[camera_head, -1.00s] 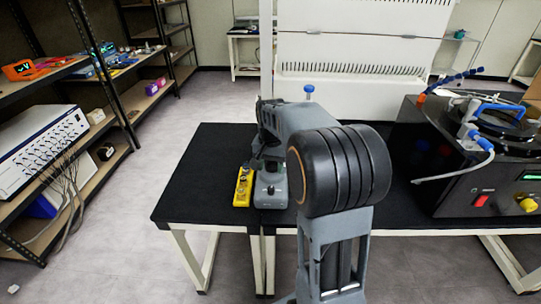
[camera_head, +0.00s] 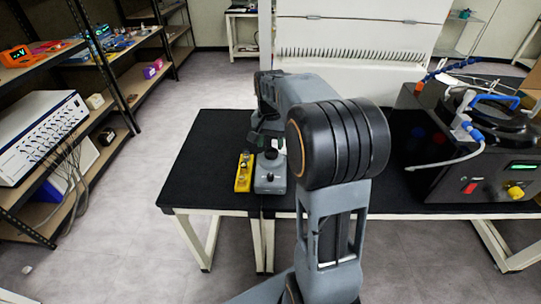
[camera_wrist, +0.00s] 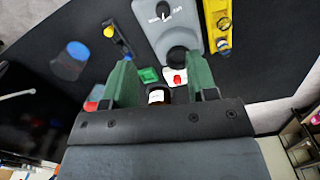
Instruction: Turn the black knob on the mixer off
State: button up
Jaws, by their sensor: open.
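The grey mixer (camera_head: 270,183) stands on the black table, near the table's front edge. Its black knob (camera_head: 270,177) is small on the front face in the head view. In the wrist view the mixer (camera_wrist: 190,42) shows at the top, with the knob (camera_wrist: 163,13) near the edge and white lettering beside it. The knob's exact setting is too small to tell. My gripper (camera_wrist: 158,66) is open, its two green fingers apart and pointing towards the mixer. The knob lies beyond the fingertips, apart from them. In the head view my arm mostly hides the gripper.
A yellow tool (camera_head: 244,173) lies just left of the mixer. A black machine (camera_head: 470,170) with a red switch and yellow knob stands on the right of the table (camera_head: 200,165). Shelves (camera_head: 120,70) line the left. The table's left part is clear.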

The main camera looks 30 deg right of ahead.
aim_at(271, 175)
notch_tip(271, 175, down, 15)
jog(key=m+p, duration=0.3)
jog(key=p, duration=0.1)
jog(key=shift+w+d+m+p, duration=0.1)
jog(key=shift+w+m+p, duration=0.05)
jog(key=shift+m+p, duration=0.15)
dwell(0.3)
jog(key=c, duration=0.9)
jog(key=shift+c, duration=0.2)
